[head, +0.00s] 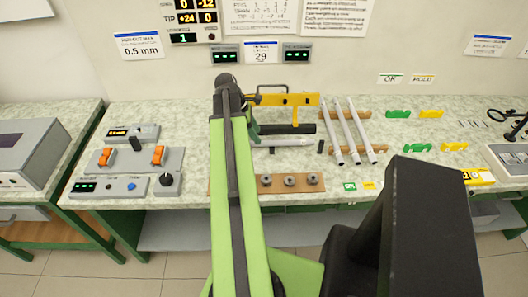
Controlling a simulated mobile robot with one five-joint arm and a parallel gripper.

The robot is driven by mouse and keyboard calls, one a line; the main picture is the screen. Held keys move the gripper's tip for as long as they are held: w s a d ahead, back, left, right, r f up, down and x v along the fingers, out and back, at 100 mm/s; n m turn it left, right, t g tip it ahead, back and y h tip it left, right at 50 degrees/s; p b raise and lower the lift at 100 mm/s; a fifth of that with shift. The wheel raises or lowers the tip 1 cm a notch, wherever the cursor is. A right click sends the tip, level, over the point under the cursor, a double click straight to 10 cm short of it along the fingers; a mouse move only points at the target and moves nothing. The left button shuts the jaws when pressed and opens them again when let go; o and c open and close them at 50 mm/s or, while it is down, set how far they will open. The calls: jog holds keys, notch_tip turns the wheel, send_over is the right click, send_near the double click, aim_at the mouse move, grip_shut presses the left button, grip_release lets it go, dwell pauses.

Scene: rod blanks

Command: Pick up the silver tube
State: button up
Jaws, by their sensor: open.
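Three silver tubes lie side by side, slanting across two orange-brown notched supports right of the bench middle: the left one (331,130), the middle one (346,130) and the right one (361,130). A shorter pale silver bar (287,142) lies crosswise on the bench to their left. The jaws are open, and I see nothing held. It is left of the three tubes and apart from them.
A yellow bracket (290,99) and a black bar (287,128) stand left of the tubes. A brown board with several round pieces (265,180) lies in front. Grey control boxes (127,159) sit at left. Green and yellow pieces (417,147) lie right of the tubes.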

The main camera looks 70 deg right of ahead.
aim_at(265, 143)
jog(key=b+x, duration=0.5)
jog(key=shift+d+f, duration=0.15)
jog(key=shift+r, duration=0.2)
jog(key=shift+c, duration=0.3)
grip_shut()
